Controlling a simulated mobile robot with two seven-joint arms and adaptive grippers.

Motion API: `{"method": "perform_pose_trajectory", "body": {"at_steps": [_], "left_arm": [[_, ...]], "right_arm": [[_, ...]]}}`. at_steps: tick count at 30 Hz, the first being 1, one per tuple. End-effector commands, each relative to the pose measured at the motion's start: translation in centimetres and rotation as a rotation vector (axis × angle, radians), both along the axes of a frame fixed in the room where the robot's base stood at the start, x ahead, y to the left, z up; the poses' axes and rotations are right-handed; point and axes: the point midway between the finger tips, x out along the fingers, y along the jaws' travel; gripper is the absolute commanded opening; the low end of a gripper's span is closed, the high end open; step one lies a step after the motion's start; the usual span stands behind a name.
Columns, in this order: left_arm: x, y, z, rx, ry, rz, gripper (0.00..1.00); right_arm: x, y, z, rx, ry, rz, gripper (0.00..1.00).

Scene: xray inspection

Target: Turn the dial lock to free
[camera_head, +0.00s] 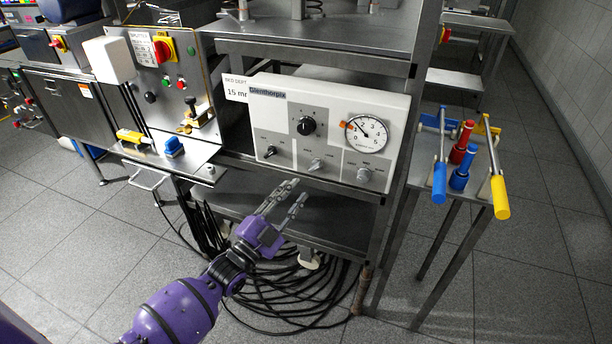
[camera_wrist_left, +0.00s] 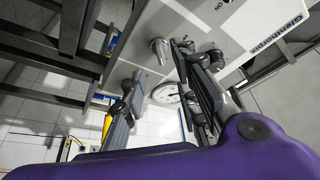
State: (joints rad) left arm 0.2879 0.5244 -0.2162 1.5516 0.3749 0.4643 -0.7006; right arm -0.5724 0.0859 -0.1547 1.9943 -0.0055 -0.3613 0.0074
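A white instrument panel (camera_head: 335,110) faces me on the cart, with a round dial gauge (camera_head: 367,133) at its right. A small light-grey knob (camera_head: 364,175) sits under the gauge; its label is too small to read, so I cannot confirm it is the dial lock. My left gripper (camera_head: 297,190) is open and empty, below and in front of the panel's lower edge. In the left wrist view the open fingers (camera_wrist_left: 158,62) frame the gauge (camera_wrist_left: 166,92), and a grey knob (camera_wrist_left: 161,48) shows near the fingertips. No contact is visible.
The panel also has a black rotary knob (camera_head: 306,126), a black switch (camera_head: 270,151) and a grey lever knob (camera_head: 317,164). A stand with blue and yellow handles (camera_head: 468,160) is at the right. Coiled cables (camera_head: 290,290) lie on the floor below.

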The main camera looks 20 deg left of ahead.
Motion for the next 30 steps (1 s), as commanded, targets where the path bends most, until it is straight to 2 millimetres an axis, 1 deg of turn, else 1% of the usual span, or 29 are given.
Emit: {"method": "perform_pose_trajectory", "body": {"at_steps": [4, 8, 12, 15, 19, 26, 27, 30], "left_arm": [[1.4, -0.5, 0.7, 0.011, -0.009, 0.003, 0.28], [3.4, -1.2, 1.3, 0.011, -0.008, 0.002, 0.28], [5.3, -1.8, 1.9, 0.011, -0.006, 0.003, 0.28], [6.3, -2.1, 2.0, 0.01, -0.004, 0.002, 0.28], [6.9, -2.3, 2.1, 0.011, -0.001, 0.003, 0.28], [7.0, -2.4, 2.0, 0.011, -0.001, 0.003, 0.28], [7.0, -2.4, 2.0, 0.011, -0.001, 0.003, 0.27], [7.0, -2.4, 2.0, 0.011, -0.001, 0.003, 0.14]], "right_arm": [[0.3, 0.5, 0.4, 0.011, -0.007, -0.007, 0.4], [0.4, 0.9, 0.7, 0.02, -0.008, -0.009, 0.4], [0.0, 0.8, 0.5, 0.017, 0.003, -0.007, 0.4], [-0.4, 0.6, 0.3, 0.013, 0.012, -0.005, 0.4], [-0.5, 0.4, 0.2, 0.01, 0.015, -0.003, 0.4], [-0.5, 0.4, 0.3, 0.009, 0.014, -0.002, 0.4], [-0.4, 0.4, 0.3, 0.009, 0.013, -0.002, 0.4], [-0.4, 0.4, 0.3, 0.01, 0.012, -0.002, 0.4]]}}
